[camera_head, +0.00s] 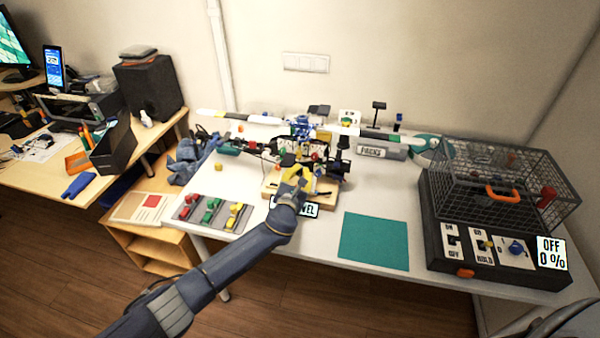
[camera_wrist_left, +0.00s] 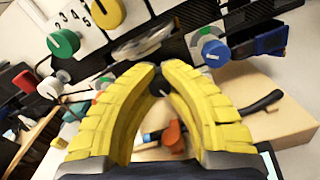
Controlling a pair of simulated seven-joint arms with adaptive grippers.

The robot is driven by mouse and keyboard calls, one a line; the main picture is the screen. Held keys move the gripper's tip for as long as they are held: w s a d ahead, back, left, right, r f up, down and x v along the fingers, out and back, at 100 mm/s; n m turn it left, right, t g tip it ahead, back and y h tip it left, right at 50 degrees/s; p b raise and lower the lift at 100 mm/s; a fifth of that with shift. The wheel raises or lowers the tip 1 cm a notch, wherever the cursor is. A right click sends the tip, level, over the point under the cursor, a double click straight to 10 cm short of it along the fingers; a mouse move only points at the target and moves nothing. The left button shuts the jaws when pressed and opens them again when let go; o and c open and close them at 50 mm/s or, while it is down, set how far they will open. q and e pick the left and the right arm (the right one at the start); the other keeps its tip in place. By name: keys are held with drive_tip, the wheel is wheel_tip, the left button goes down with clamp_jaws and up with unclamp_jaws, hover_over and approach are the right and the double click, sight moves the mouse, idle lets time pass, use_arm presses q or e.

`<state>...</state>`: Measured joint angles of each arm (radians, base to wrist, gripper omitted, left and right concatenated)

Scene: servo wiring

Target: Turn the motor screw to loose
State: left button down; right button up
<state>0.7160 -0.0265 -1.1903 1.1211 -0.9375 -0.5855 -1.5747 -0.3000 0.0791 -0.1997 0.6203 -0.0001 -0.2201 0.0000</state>
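My left gripper (camera_head: 297,178) has yellow fingers and reaches over the wooden board (camera_head: 322,193) of the servo rig at the middle of the table. In the left wrist view its fingertips (camera_wrist_left: 160,74) are close together, on either side of a small dark round piece (camera_wrist_left: 160,87). I cannot tell whether they grip it or whether it is the motor screw. Dark rig parts carry a yellow knob (camera_wrist_left: 108,11), a green knob (camera_wrist_left: 63,43), a white knob (camera_wrist_left: 50,88) and a blue knob (camera_wrist_left: 214,51). The gripper hides part of the rig in the head view. My right gripper is out of view.
A wire cage (camera_head: 505,180) stands on a black control box at the right, with a sign (camera_head: 552,253) reading OFF 0 %. A teal mat (camera_head: 374,242) lies in front, bare. A grey tray of coloured blocks (camera_head: 213,213) is left of the gripper. A propeller bar (camera_head: 240,117) spans behind the rig.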

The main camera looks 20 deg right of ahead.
use_arm(q)
drive_tip(key=n, duration=0.3)
drive_tip(key=shift+n, duration=0.4)
drive_tip(key=shift+r+n, duration=0.1)
drive_tip(key=shift+n, duration=1.3)
drive_tip(key=c, duration=1.5)
unclamp_jaws()
drive_tip(key=shift+c, duration=0.2)
drive_tip(key=v, duration=1.2)
